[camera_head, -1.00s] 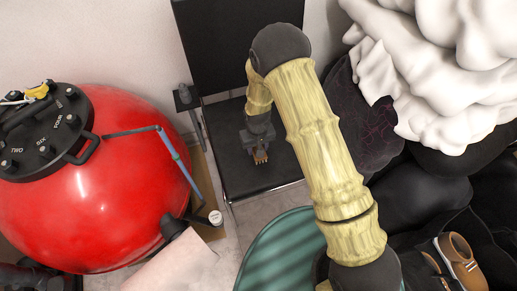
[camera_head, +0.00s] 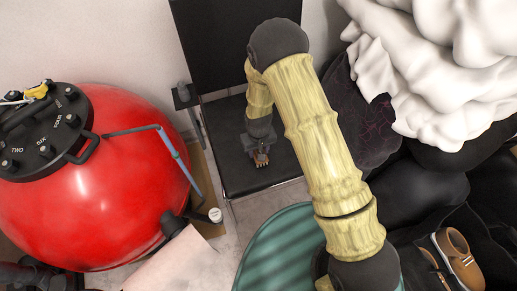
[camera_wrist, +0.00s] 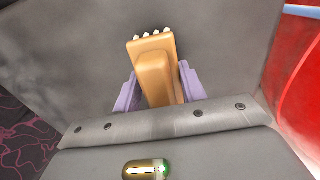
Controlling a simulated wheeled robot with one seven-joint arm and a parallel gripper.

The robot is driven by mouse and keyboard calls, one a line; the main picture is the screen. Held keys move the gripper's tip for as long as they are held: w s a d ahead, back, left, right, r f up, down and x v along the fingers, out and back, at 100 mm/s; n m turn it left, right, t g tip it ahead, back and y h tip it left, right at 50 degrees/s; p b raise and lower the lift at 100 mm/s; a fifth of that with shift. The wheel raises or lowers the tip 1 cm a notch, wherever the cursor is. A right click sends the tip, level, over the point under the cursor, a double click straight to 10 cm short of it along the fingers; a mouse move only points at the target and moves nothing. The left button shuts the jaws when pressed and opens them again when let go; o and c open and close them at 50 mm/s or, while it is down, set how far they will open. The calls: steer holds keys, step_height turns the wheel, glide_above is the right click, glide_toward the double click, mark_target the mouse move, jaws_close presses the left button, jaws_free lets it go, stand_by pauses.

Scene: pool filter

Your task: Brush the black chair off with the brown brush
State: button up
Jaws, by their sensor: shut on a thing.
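The black chair (camera_head: 233,178) stands against the wall, its tall backrest (camera_head: 230,45) behind the flat seat. My gripper (camera_head: 260,158) is low over the seat, near its middle. The brown brush (camera_head: 262,163) shows just below the gripper. In the wrist view my gripper (camera_wrist: 157,92) has its two purple fingers on either side of the brown brush (camera_wrist: 155,68), shut on it. Pale bristle tips show at the brush's far end, with a grey surface beyond them. I cannot tell whether the bristles touch the seat.
A large red tank (camera_head: 90,200) with a black top stands left of the chair. A small black stand (camera_head: 186,100) is beside the seat. A green round object (camera_head: 275,250) is in front. Dark bags and a white heap (camera_head: 450,70) fill the right, with a brown shoe (camera_head: 458,260).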

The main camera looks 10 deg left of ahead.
steer(key=shift+w+a+r, duration=0.1)
steer(key=shift+w+a, duration=0.55)
steer(key=shift+w, duration=0.35)
steer(key=shift+r+p, duration=0.85)
steer(key=shift+r, duration=0.1)
